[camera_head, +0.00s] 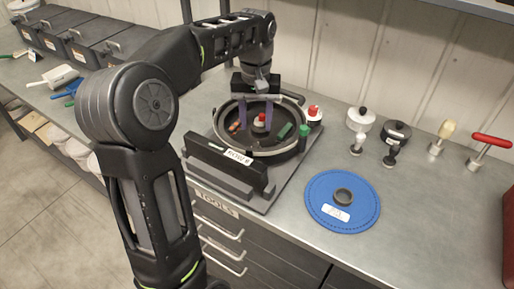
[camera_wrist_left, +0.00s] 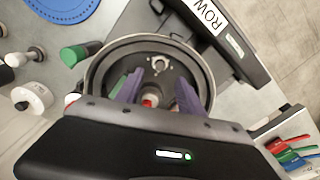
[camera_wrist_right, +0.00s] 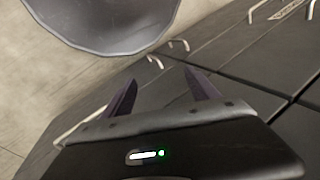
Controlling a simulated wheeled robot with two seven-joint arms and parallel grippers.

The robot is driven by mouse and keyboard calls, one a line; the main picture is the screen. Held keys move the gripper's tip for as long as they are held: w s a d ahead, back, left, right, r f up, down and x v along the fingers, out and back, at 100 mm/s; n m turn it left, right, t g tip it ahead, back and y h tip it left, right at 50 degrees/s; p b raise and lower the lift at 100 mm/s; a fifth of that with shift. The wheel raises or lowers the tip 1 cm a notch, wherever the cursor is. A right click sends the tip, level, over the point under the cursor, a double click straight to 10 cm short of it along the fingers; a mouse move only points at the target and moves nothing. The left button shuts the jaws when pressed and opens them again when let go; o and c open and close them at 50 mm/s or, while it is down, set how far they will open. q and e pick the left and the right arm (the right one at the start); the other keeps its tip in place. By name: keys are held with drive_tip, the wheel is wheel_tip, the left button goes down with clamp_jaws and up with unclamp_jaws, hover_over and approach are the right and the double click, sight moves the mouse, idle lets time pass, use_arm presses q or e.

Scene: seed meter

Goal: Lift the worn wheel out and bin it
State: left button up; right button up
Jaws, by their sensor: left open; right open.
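The round seed meter housing (camera_head: 228,146) stands on a grey base plate on the bench. Inside it are a red-and-white knob (camera_head: 260,119), a green piece (camera_head: 285,131) and small brown pieces (camera_head: 235,126). I cannot make out for sure which part is the worn wheel. My left gripper (camera_head: 257,119) is open, pointing down into the housing, with its purple fingers on either side of the knob. The knob also shows in the left wrist view (camera_wrist_left: 150,102), partly hidden by the gripper body. My right gripper (camera_wrist_right: 160,79) is open and empty beside the drawers.
A blue round mat (camera_head: 322,217) holds a dark ring (camera_head: 343,195) and a label. Green (camera_head: 304,133) and red-topped (camera_head: 314,113) parts stand by the housing. Several knobs and a red-handled tool (camera_head: 491,140) stand behind. A grey rounded vessel (camera_wrist_right: 105,30) shows in the right wrist view.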

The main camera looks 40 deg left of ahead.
sight(256, 145)
use_arm(q)
drive_tip(key=shift+f, duration=1.05)
drive_tip(key=shift+s+f+p, duration=0.1)
drive_tip(key=shift+f+p, duration=0.45)
drive_tip(key=shift+f, duration=2.05)
drive_tip(key=shift+c, duration=0.3)
clamp_jaws()
